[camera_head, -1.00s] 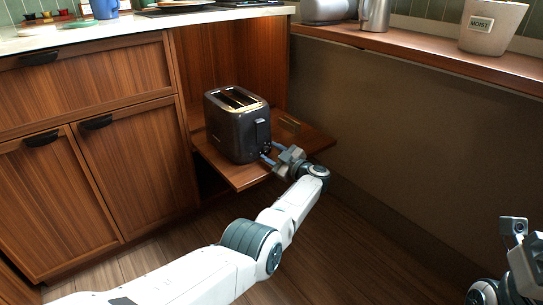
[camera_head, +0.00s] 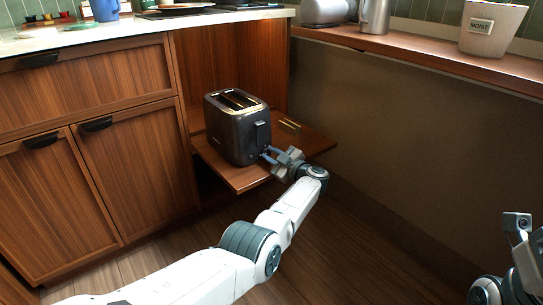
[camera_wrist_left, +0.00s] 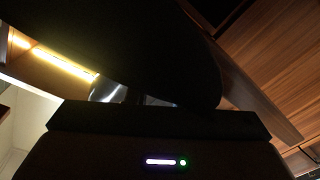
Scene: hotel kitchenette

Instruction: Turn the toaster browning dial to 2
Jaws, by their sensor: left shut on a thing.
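The dark toaster (camera_head: 232,128) stands upright on a pull-out wooden shelf, with two slots on top and a lever (camera_head: 261,133) on its right-hand end. My left gripper (camera_head: 268,154) is at the low part of that end and is shut on the browning dial, which the fingers hide. The dial's setting cannot be read. In the left wrist view, a large dark shape fills the upper middle and the dial does not show clearly. My right gripper (camera_head: 517,226) is at the right edge, away from the toaster; its fingertips are not clear.
The wooden shelf (camera_head: 240,180) juts out from the cabinet, with a small brass-coloured piece (camera_head: 290,126) behind the toaster. Cabinet doors (camera_head: 130,175) are at left. A ledge (camera_head: 430,55) at right holds a canister (camera_head: 491,27). The floor in front is clear.

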